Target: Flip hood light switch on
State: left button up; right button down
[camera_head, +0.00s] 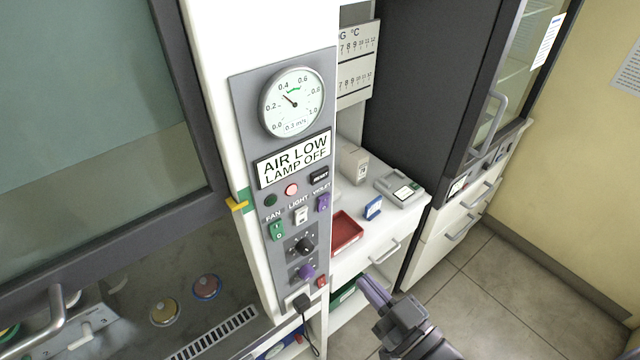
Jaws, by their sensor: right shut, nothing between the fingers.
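The hood's grey control panel (285,190) faces me in the middle of the view. The light switch (301,215) is a white rocker under the word LIGHT, between the green fan switch (277,230) and the violet switch (323,203). My right gripper (371,287) is shut and empty, low and to the right of the panel, apart from the switch. My left gripper is not in view.
Below the switches are a black knob (304,246), a purple knob (305,271) and a small red switch (321,282). The hood's glass sash (85,120) is at left. A white counter (395,218) with a red tray (346,232) stands behind at right. Floor is free at right.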

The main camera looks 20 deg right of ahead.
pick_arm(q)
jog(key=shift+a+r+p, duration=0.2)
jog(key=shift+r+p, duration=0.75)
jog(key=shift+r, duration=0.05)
pick_arm(e)
send_near(303, 212)
jog(key=x, duration=0.7)
jog(key=shift+w, duration=0.2)
jog(key=shift+a, duration=0.1)
